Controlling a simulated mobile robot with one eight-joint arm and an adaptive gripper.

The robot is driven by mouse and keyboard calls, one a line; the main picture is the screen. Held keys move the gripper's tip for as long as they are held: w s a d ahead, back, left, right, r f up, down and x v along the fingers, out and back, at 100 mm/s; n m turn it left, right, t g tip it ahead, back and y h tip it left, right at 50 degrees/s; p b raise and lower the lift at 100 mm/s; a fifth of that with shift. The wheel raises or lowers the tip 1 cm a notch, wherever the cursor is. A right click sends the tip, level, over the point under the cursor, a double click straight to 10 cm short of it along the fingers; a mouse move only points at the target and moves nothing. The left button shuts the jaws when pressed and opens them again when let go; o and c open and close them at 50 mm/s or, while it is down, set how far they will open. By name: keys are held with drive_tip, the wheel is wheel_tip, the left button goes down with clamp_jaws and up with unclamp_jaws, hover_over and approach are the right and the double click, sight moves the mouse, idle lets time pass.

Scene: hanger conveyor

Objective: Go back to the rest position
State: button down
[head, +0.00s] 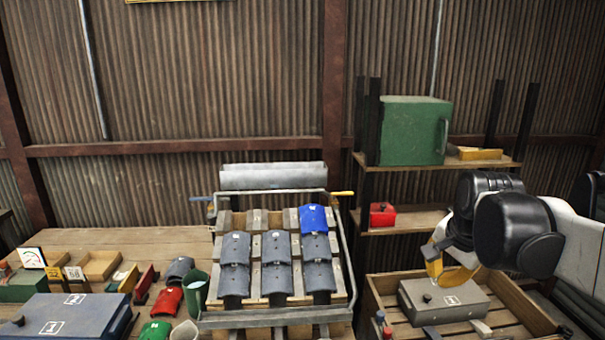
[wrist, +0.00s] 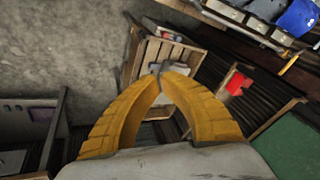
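The wrist view shows the crate (wrist: 182,52) beyond the tips and some way off. The fingertips partly cover the grey box there. My black and white arm reaches in from the right.
A shelf left of my arm holds a green cabinet (head: 412,130) and a red box (head: 382,214). A sloped rack (head: 341,262) with grey and blue curved pieces stands in the middle. Boxes, cups and signs crowd the left table (head: 130,238). Free room shows above the rack.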

drive_tip(key=s+a+f+n+t, duration=0.1)
drive_tip(key=s+a+f+n, duration=0.2)
drive_tip(key=s, duration=0.5)
drive_tip(key=s+a+f+n+t, duration=0.1)
drive_tip(key=s+a+f+n, duration=0.2)
drive_tip(key=s+a+n, duration=0.3)
drive_tip(key=s+n, duration=0.2)
drive_tip(key=s, duration=0.1)
drive_tip(key=shift+a+f+y, duration=0.15)
drive_tip(key=shift+f+y, duration=0.1)
drive_tip(key=shift+y, duration=0.15)
